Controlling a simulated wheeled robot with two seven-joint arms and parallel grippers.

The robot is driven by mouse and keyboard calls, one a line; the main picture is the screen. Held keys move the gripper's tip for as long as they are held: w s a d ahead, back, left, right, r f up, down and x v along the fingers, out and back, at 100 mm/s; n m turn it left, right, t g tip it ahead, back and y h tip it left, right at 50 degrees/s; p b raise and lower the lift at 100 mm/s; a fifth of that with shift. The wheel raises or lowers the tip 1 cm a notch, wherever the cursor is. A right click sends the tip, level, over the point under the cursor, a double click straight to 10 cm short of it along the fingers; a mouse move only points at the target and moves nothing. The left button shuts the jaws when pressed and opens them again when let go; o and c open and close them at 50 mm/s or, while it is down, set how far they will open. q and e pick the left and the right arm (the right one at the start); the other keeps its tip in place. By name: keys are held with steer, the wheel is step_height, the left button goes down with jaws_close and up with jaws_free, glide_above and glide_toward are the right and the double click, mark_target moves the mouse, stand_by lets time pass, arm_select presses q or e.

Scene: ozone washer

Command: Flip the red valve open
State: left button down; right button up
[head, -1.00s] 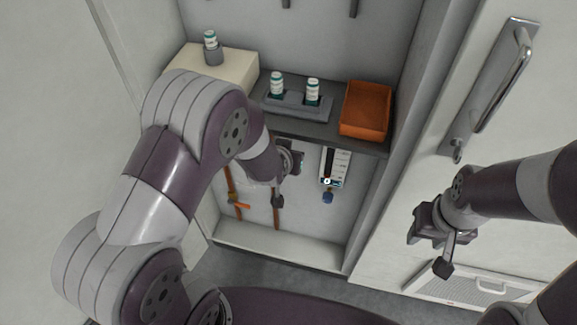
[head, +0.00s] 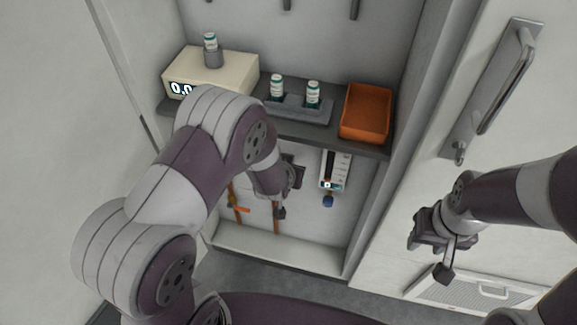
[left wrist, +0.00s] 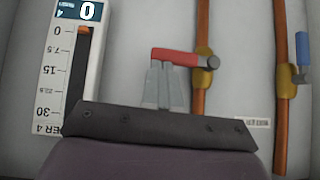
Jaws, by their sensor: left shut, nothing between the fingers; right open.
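The red valve handle (left wrist: 180,57) shows in the left wrist view, lying crosswise to its copper pipe (left wrist: 200,120) on a brass body (left wrist: 205,78). My left gripper (left wrist: 166,66) is shut and empty, its fingertips just below the handle's left half in that view. I cannot tell whether they touch it. In the head view my left gripper (head: 281,210) is low in the cabinet, below the shelf; the red handle cannot be made out there. My right gripper (head: 432,250) is open and empty, in front of the panel at right.
A blue valve handle (left wrist: 302,50) lies along a neighbouring pipe (left wrist: 283,130). A gauge (left wrist: 75,60) stands beside the red valve. Above, the shelf (head: 350,143) holds an orange bin (head: 365,112), a vial rack (head: 300,108) and a cream display box (head: 225,75).

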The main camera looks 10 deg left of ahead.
arm_select(q)
steer(key=shift+d+f+y+p, duration=0.15)
steer(key=shift+y+p, duration=0.15)
steer(key=shift+p, duration=0.05)
steer(key=a+f+m+t+y+b, duration=0.3)
steer(key=f+m+y+b, duration=0.2)
steer(key=f+m+y, duration=0.3)
steer(key=f+y, duration=0.2)
steer(key=y, duration=0.1)
steer(key=shift+t+b, duration=0.35)
steer(key=shift+t, duration=0.05)
stand_by(0.4)
steer(key=shift+a, duration=0.2)
stand_by(0.5)
